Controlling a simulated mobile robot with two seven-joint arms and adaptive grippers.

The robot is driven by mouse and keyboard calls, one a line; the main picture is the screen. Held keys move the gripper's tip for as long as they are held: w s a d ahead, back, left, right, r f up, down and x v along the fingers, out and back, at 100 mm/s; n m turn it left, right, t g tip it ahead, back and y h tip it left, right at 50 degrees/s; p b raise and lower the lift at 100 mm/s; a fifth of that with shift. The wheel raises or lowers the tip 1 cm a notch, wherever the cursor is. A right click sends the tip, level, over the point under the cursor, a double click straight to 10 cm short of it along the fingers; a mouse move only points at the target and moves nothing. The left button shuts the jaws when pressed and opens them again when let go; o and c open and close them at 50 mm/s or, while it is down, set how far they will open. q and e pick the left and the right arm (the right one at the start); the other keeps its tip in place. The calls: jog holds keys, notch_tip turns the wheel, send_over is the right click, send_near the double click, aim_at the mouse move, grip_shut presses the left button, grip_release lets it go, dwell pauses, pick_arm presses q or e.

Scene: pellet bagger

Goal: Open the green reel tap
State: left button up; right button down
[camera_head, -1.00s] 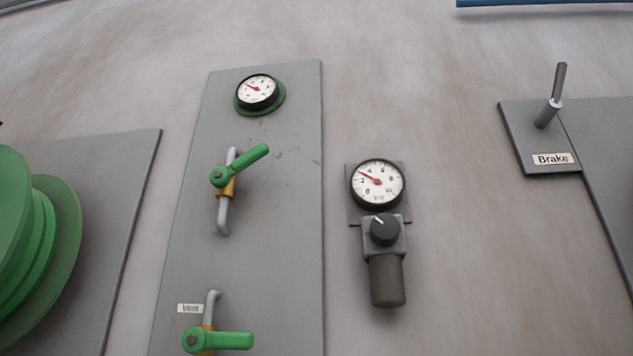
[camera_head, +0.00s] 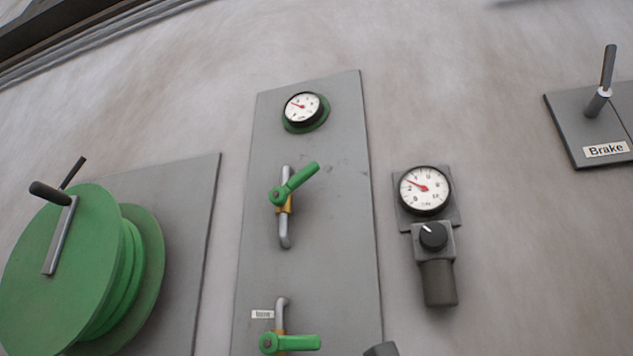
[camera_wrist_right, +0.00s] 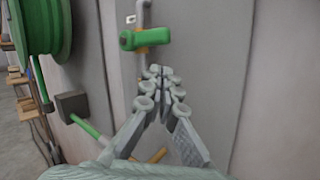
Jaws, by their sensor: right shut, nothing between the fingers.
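Two taps with green lever handles sit on a grey panel. The upper tap (camera_head: 293,184) has its lever tilted up to the right across a vertical pipe. The lower tap (camera_head: 290,343) has its lever level, pointing right, beside a small label too blurred to read now. A green lever tap (camera_wrist_right: 146,38) with a label to its upper left, apparently the lower one, shows in the right wrist view. My right gripper (camera_wrist_right: 160,80) is shut and empty, just below that tap in the picture; contact cannot be told. My left gripper is out of view.
A green hose reel (camera_head: 70,270) with a crank stands at the left. A gauge (camera_head: 302,108) tops the tap panel (camera_head: 345,130). A regulator with gauge (camera_head: 425,190) and a brake lever (camera_head: 601,90) are to the right. A dark box (camera_wrist_right: 72,105) sits below the reel.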

aim_at(295, 182)
jog(key=s+d+r+n+t+h, duration=0.1)
jog(key=s+d+r+n+t, duration=0.3)
jog(key=r, duration=0.6)
jog(key=s+a+r+n+t+h, duration=0.1)
jog(key=s+r+n, duration=0.1)
jog(key=r+n, duration=0.65)
pick_arm(q)
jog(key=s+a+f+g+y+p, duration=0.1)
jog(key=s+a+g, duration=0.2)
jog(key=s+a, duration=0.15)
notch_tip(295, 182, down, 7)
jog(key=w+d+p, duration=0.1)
jog(key=p, duration=0.1)
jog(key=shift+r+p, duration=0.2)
jog(key=shift+p, duration=0.15)
pick_arm(e)
jog(key=w+a+r, duration=0.1)
jog(key=w+r, duration=0.1)
jog(key=r, duration=0.1)
jog(key=w+a+r+m, duration=0.1)
jog(key=w+r, duration=0.2)
jog(key=r, duration=0.1)
jog(key=w+a+r+m, duration=0.1)
jog(key=w+a+r, duration=0.1)
jog(key=w+r, duration=0.1)
jog(key=shift+w+r, duration=0.2)
jog(key=shift+r, duration=0.2)
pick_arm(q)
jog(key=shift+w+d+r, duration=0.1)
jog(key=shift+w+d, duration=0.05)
